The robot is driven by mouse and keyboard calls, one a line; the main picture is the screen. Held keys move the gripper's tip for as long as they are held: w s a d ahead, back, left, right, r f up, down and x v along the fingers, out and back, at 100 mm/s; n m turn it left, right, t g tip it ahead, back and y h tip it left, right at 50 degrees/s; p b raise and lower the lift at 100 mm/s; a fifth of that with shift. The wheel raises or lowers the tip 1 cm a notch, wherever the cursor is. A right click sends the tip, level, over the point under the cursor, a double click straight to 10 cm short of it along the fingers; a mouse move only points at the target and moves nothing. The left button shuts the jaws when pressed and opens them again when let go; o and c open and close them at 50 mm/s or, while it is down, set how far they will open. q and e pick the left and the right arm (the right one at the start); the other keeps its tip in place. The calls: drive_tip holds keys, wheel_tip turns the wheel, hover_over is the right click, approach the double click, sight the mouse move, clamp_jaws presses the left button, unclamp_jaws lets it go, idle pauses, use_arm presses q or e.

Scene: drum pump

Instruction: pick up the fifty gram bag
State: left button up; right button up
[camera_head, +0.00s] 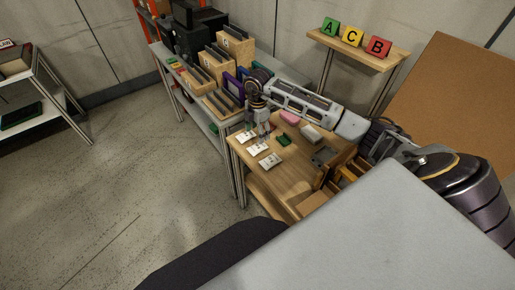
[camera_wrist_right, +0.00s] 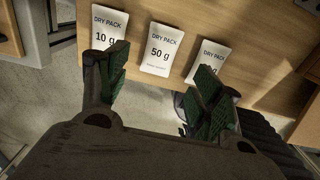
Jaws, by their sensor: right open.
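The fifty gram bag (camera_wrist_right: 160,48) is a white packet printed "DRY PACK 50 g", lying flat in the middle of a row of three near the table edge. In the head view it is the middle white packet (camera_head: 253,149). A "10 g" bag (camera_wrist_right: 105,27) lies to its left in the wrist view, and a third bag (camera_wrist_right: 208,58) to its right, its number partly hidden by a finger. My right gripper (camera_head: 263,134) is open and empty, pointing down above the bags. In the wrist view its fingers (camera_wrist_right: 160,72) are spread on either side of the fifty gram bag.
The wooden table (camera_head: 240,160) also holds a pink item (camera_head: 290,118), a green item (camera_head: 283,139) and a white block (camera_head: 311,134). Wooden bins (camera_head: 234,42) stand on the bench behind. A shelf with green, yellow and red letter signs (camera_head: 352,36) is at the back.

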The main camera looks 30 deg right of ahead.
sight(258, 146)
wheel_tip(258, 146, down, 2)
drive_tip(key=shift+f, duration=1.3)
wheel_tip(258, 146, down, 3)
drive_tip(key=shift+r+p, duration=0.1)
drive_tip(key=shift+p, duration=0.25)
drive_tip(key=shift+f, duration=0.6)
use_arm(q)
drive_tip(key=shift+s+d+r, duration=0.25)
drive_tip(key=shift+s+d, duration=0.4)
drive_tip(key=shift+d, duration=0.15)
use_arm(e)
drive_tip(key=c, duration=0.9)
